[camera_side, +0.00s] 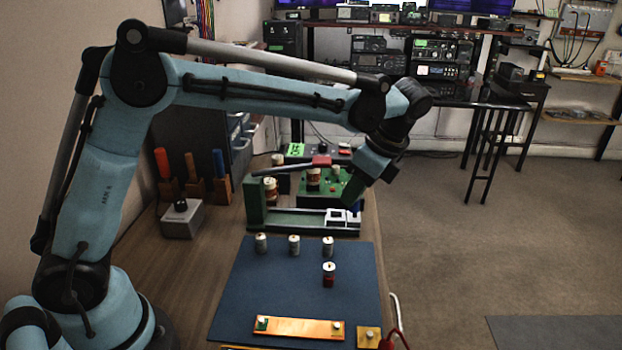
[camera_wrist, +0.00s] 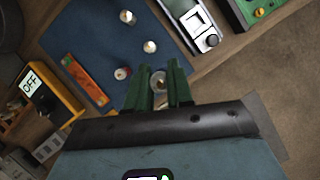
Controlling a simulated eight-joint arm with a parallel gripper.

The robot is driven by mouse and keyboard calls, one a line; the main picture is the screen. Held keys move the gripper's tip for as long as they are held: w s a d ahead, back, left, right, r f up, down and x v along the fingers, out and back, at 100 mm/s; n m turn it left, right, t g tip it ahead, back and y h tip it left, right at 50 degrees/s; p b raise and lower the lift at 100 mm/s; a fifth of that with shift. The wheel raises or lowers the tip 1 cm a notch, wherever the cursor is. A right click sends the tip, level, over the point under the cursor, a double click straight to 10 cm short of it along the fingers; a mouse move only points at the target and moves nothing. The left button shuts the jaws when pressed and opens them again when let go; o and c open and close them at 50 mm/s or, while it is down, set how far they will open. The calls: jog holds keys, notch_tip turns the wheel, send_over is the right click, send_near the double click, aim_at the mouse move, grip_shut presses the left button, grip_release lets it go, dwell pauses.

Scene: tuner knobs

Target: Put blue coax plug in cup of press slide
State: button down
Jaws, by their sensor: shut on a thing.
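My gripper (camera_side: 355,193) points down over the right end of the press. It is shut on a small plug with a blue body (camera_side: 355,207). In the wrist view the round metal end of the plug (camera_wrist: 158,82) shows between the green fingers (camera_wrist: 158,95). The press slide (camera_side: 342,217) is a pale grey block at the right end of the green press base. It also shows in the wrist view (camera_wrist: 200,25), above and to the right of the fingers. In the side view the plug is close to the slide. I cannot tell whether they touch; the cup's inside is unclear.
Three pale-topped plugs (camera_side: 294,244) and a red one (camera_side: 329,274) stand on the blue mat (camera_side: 240,300). An orange strip (camera_side: 298,328) lies at its front. The press column (camera_side: 256,200) and a green box (camera_side: 330,182) stand behind. A bin of handled tools (camera_side: 195,185) is at left.

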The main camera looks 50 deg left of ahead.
send_over(330, 212)
jog(key=d, duration=0.2)
jog(key=f, duration=0.6)
jog(key=shift+w+a, duration=0.2)
jog(key=shift+f, duration=1.95)
jog(key=shift+f, duration=0.25)
